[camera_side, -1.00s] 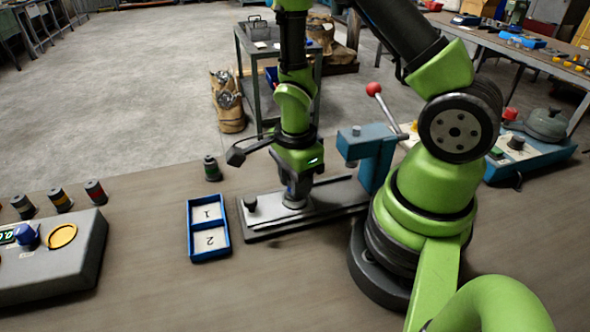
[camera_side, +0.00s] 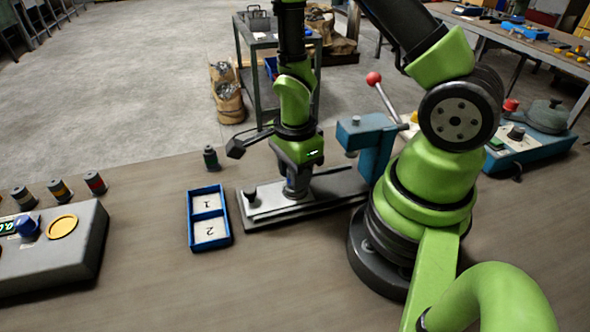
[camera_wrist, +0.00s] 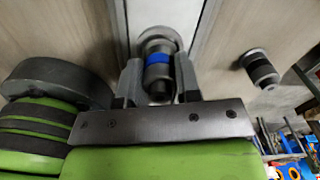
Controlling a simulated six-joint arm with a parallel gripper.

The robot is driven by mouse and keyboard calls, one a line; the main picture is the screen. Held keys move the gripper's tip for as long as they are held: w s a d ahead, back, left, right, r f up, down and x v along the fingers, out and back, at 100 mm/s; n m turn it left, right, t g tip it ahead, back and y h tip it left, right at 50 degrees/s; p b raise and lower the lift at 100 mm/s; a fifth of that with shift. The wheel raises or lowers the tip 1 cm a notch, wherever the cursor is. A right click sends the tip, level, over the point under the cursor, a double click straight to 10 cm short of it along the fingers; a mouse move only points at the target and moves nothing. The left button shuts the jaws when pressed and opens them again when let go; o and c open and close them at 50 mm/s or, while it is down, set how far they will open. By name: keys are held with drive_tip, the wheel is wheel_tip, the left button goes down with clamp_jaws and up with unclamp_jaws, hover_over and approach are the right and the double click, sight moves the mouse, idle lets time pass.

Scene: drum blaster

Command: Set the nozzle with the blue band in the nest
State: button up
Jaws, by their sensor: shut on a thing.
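In the wrist view the nozzle with the blue band (camera_wrist: 158,62) stands between the two fingers of my gripper (camera_wrist: 158,82), which is shut on it. The nozzle is dark with a grey top. In the side view my gripper (camera_side: 296,188) points down over the long metal plate (camera_side: 330,190) on the bench, left of the teal press. The nozzle's lower end is at or just above the plate. The nest is hidden under the gripper, and I cannot tell whether the nozzle is seated.
A blue two-part tray (camera_side: 229,230) marked 1 and 2 is empty. A dark nozzle with a green band (camera_side: 211,158) stands behind it. Several banded nozzles (camera_side: 95,183) stand by a grey control box (camera_side: 75,245) at left. The teal press (camera_side: 368,140) has a red-knobbed lever.

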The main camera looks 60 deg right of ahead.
drive_tip(key=shift+f, duration=0.45)
idle(1.1)
drive_tip(key=o, duration=1.5)
drive_tip(key=shift+r, duration=0.1)
drive_tip(key=shift+r, duration=2.9)
